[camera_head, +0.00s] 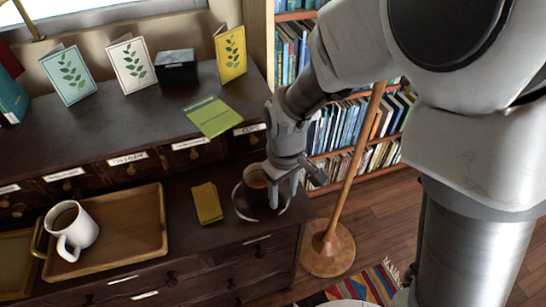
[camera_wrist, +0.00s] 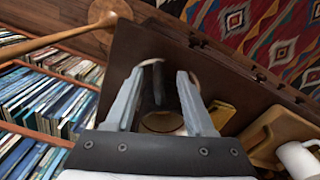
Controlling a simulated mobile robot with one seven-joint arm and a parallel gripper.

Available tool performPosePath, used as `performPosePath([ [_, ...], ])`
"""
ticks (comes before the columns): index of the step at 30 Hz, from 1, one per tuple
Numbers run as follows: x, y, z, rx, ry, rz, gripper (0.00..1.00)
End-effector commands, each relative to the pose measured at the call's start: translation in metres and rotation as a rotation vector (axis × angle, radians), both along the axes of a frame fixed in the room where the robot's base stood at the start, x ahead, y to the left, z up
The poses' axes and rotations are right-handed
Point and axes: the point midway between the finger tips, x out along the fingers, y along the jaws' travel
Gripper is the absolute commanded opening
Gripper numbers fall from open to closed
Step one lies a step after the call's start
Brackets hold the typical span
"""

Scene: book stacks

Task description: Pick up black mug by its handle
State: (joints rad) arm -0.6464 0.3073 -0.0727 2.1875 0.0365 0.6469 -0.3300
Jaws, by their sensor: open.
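The black mug (camera_head: 252,193) stands upright on the dark cabinet's lower top, with brown liquid inside. A dark round piece with a pale rim shows around its base. My gripper (camera_head: 284,192) points down at the mug's right side, partly covering it. In the wrist view, my gripper (camera_wrist: 165,72) has its two fingers apart, with the brown mouth of the mug (camera_wrist: 162,121) low between them. I cannot tell whether the fingers touch the mug.
A yellow box-like item (camera_head: 207,203) lies left of the mug. Further left, a brown tray (camera_head: 130,250) holds a white mug (camera_head: 71,230). A wooden pole (camera_head: 350,180) stands to the right, before bookshelves.

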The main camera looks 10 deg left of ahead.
Motion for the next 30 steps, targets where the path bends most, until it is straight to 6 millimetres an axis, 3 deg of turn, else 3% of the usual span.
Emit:
performPosePath([
  [1,0.0,-0.001,-0.013,-0.003,0.004,-0.002,0.54],
  [6,0.001,-0.002,-0.036,-0.002,0.002,0.0,0.54],
  [14,0.002,-0.002,-0.037,-0.001,0.001,0.0,0.54],
  [23,0.002,-0.002,-0.037,-0.001,0.001,-0.001,0.0],
  [30,0.002,-0.002,-0.037,-0.001,0.001,-0.001,0.0],
])
